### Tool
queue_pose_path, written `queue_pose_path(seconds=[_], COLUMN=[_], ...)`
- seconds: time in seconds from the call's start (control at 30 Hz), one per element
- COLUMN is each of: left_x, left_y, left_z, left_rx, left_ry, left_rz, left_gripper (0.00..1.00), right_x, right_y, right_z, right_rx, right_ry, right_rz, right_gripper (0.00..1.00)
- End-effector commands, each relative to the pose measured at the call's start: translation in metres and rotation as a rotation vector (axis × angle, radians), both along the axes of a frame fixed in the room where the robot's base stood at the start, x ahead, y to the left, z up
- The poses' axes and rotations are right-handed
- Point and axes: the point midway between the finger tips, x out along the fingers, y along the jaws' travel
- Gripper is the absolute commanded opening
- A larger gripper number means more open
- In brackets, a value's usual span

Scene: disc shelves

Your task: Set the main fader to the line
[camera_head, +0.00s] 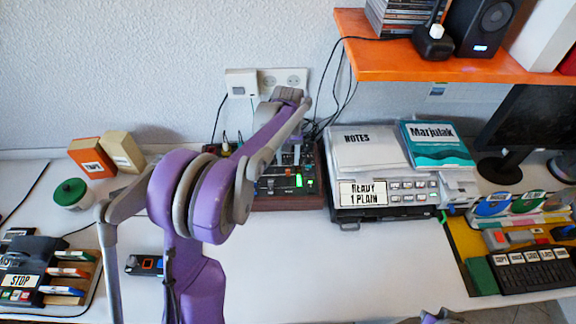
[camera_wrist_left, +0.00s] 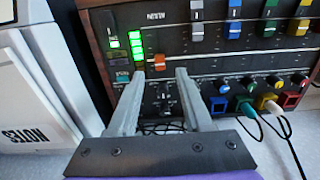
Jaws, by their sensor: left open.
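The mixer (camera_head: 285,192) stands at the back of the table, partly covered by my left arm. In the left wrist view the mixer panel (camera_wrist_left: 222,62) appears upside down. Its orange-red fader cap (camera_wrist_left: 159,62) sits beside a lit green level meter (camera_wrist_left: 137,45). My left gripper (camera_wrist_left: 159,75) is open, with one fingertip on each side of that cap. I cannot tell whether either finger touches it.
Other coloured faders, including a blue one (camera_wrist_left: 234,10), line the panel. Cables (camera_wrist_left: 284,125) plug in near the coloured knobs. The NOTES stack (camera_head: 367,148) stands right of the mixer. An orange shelf (camera_head: 400,58) overhangs at the upper right.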

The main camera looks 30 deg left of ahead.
Motion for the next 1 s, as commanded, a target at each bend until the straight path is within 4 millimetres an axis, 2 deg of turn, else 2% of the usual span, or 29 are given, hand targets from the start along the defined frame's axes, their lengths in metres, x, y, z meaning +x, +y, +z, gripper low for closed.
queue_pose_path(seconds=[0.1,0.33,1.0], left_x=[0.000,0.000,-0.003], left_y=[0.000,0.000,-0.002], left_z=[0.026,0.054,0.060], left_rx=[0.000,0.000,0.001], left_ry=[0.000,0.000,-0.005], left_rz=[0.000,0.000,-0.007], left_gripper=[0.50,0.50,0.50], right_x=[0.000,0.001,0.001], right_y=[0.000,0.000,0.000], right_z=[0.002,0.003,0.003], right_rx=[0.000,0.000,0.000], right_ry=[-0.001,-0.002,-0.002], right_rz=[0.000,0.000,0.000], right_gripper=[0.00,0.00,0.00])
